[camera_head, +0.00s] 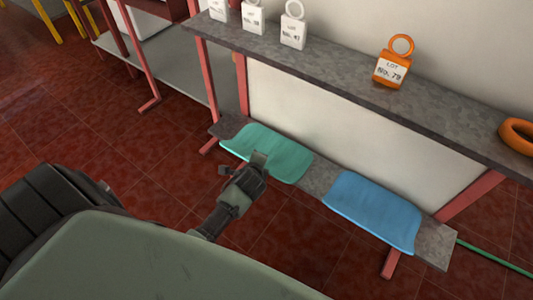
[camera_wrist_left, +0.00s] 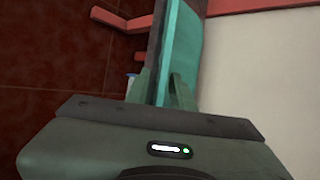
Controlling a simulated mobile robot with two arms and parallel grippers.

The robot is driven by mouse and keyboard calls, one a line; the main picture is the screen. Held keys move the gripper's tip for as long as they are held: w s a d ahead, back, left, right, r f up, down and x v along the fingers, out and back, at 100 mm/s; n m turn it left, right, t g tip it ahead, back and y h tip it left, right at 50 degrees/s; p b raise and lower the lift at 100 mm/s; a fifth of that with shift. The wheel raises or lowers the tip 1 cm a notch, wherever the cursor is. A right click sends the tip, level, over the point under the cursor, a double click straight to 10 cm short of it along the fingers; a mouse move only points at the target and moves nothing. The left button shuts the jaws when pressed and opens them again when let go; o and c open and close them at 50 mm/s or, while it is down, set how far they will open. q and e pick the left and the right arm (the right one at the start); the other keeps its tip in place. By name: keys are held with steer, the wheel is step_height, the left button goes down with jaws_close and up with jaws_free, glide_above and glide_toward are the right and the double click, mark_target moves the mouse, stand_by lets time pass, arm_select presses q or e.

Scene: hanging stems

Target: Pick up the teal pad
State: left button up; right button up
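The teal pad (camera_head: 268,152) lies on the low grey shelf, on its left part, with its front edge curving over the shelf's edge. My left gripper (camera_head: 258,160) is at the pad's front edge in the head view. In the left wrist view, the teal pad (camera_wrist_left: 182,45) runs up from between the two fingers (camera_wrist_left: 160,88), which stand apart on either side of its edge. Whether they touch it is not clear. The pad still rests on the shelf. My right gripper is not in view.
A blue pad (camera_head: 372,210) lies on the same low shelf (camera_head: 318,178) to the right. The upper shelf (camera_head: 335,82) above holds white tags (camera_head: 292,30), an orange tag (camera_head: 391,68) and an orange ring (camera_head: 517,135). Red floor in front is clear; a green rod (camera_head: 495,258) lies at right.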

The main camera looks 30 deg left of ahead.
arm_select(q)
jaws_close()
